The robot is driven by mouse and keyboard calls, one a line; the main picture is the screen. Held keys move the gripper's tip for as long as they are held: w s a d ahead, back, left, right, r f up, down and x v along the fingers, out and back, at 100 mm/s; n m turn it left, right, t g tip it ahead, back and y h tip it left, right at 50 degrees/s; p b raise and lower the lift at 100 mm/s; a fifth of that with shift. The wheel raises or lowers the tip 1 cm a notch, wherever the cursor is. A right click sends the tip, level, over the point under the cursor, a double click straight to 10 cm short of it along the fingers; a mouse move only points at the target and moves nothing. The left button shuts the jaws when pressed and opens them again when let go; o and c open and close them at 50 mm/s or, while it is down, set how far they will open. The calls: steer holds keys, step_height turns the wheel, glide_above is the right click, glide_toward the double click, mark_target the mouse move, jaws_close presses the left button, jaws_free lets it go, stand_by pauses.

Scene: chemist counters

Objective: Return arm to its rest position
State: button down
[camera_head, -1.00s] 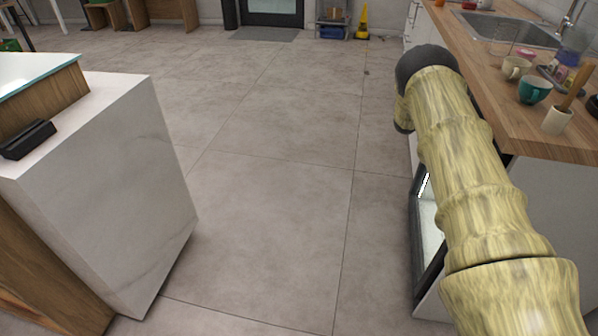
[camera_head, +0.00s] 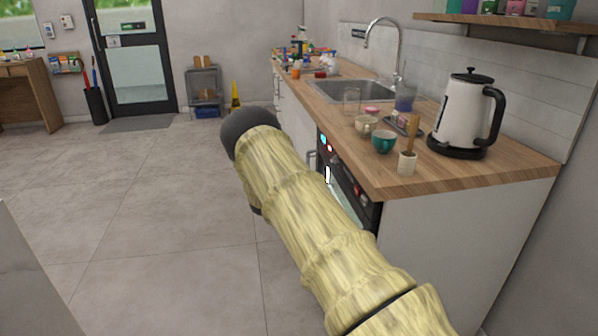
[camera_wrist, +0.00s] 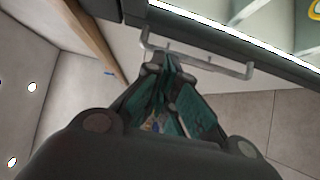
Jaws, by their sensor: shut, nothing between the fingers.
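My arm (camera_head: 310,225), with a pale wood-like surface, reaches forward beside the wooden counter in the head view. Its dark rounded joint (camera_head: 250,130) is at the far end, and my gripper is hidden in that view. In the wrist view my gripper (camera_wrist: 168,68) shows with dark linkages and teal inner faces. Its fingertips meet, with nothing between them. A pale bar handle (camera_wrist: 200,60) appears just behind the fingertips. I cannot tell whether they touch.
The wooden counter (camera_head: 480,172) on the right holds a kettle (camera_head: 466,112), a teal cup (camera_head: 384,142) and a utensil pot (camera_head: 407,163). An oven front (camera_head: 350,185) lies under it, close to my arm. Open floor (camera_head: 150,200) lies to the left.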

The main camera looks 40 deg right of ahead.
steer(key=shift+s+a, duration=0.1)
steer(key=shift+a, duration=0.3)
